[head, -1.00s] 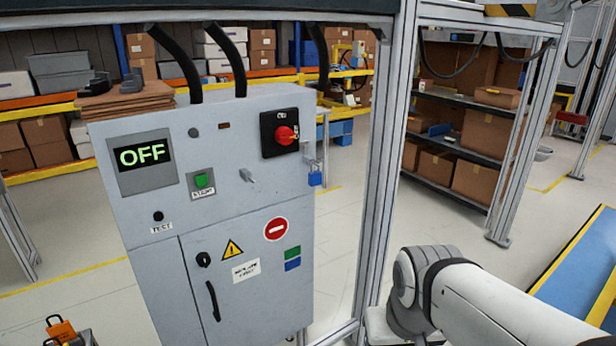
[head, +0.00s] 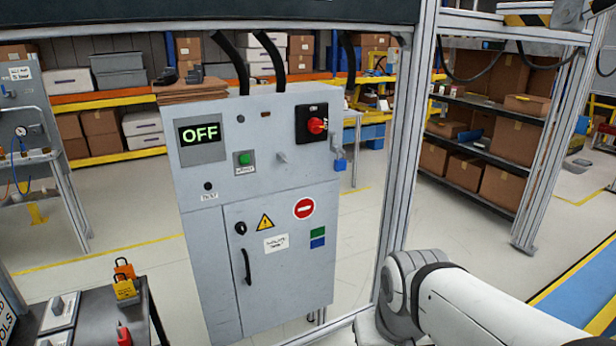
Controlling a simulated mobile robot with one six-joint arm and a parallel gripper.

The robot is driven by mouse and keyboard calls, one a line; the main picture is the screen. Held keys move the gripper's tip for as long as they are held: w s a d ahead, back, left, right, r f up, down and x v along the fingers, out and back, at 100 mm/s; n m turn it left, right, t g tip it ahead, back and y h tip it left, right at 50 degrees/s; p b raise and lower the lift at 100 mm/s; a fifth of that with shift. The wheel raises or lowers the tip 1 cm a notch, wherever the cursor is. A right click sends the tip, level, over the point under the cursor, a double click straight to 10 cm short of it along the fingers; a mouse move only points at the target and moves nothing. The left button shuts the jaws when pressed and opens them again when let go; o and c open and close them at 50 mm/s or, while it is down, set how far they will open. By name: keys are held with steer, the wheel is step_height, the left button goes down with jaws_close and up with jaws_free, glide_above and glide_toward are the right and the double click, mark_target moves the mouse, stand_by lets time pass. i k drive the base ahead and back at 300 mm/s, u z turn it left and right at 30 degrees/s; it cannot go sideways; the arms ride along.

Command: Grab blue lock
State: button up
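A small blue lock (head: 340,164) hangs at the right edge of the grey control cabinet (head: 275,205), below and to the right of the red rotary switch (head: 316,126). It hangs by a grey hasp-like fitting on the cabinet's side. Part of my white arm shows at the lower right, well apart from the lock. My gripper is out of view.
A dark table (head: 100,310) at the lower left bears orange and yellow padlocks (head: 124,283) and a red item (head: 123,335). A metal frame post (head: 408,150) stands right of the cabinet. Floor is clear between cabinet and shelves (head: 480,145).

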mark_target(340, 164)
steer(key=u, duration=0.25)
steer(key=k, duration=0.8)
steer(key=z, duration=0.25)
steer(key=i, duration=0.85)
steer(key=z, duration=0.55)
steer(key=i, duration=1)
steer(key=u, duration=0.7)
steer(key=i, duration=0.65)
steer(key=u, duration=0.55)
